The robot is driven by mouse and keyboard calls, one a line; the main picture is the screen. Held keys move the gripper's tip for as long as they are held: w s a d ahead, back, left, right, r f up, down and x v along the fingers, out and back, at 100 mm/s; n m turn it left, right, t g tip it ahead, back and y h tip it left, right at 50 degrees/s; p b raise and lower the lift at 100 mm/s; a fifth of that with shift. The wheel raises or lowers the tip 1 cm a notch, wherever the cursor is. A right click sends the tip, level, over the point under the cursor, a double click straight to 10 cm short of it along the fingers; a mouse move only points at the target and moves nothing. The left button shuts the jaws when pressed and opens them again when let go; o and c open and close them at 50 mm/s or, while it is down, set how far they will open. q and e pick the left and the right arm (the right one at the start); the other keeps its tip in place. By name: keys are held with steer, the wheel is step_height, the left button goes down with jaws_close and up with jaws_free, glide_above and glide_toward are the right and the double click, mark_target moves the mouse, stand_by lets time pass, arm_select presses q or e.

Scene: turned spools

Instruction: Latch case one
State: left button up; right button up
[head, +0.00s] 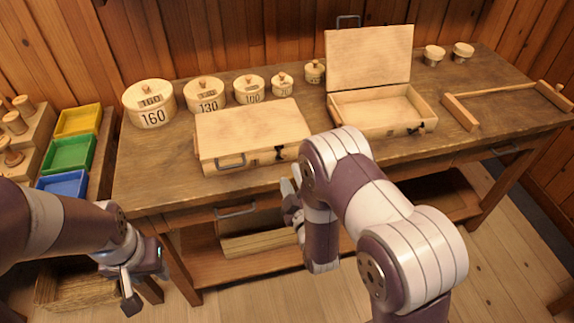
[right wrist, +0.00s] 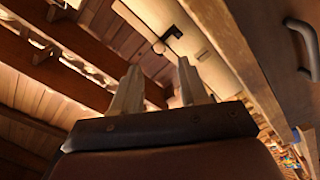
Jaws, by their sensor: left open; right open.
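A closed wooden case (head: 250,128) lies on the workbench, with a grey handle on its front and a dark latch (head: 280,153) near its right front. Whether this latch is fastened is too small to tell. A second wooden case (head: 378,112) stands open to the right, its lid upright. My right gripper (head: 290,195) is open and empty in front of the bench edge, below the closed case, partly hidden by my arm. Its fingers show apart in the right wrist view (right wrist: 158,92). My left gripper (head: 146,285) is open and empty, low at left.
Numbered round boxes (head: 150,105) line the bench's back left. Yellow, green and blue bins (head: 68,153) stand left. Drawer handles (head: 236,211) project from the bench (head: 155,170) front.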

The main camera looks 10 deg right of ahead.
steer(key=s, duration=0.6)
steer(key=shift+s+d, duration=0.15)
steer(key=shift+s, duration=0.05)
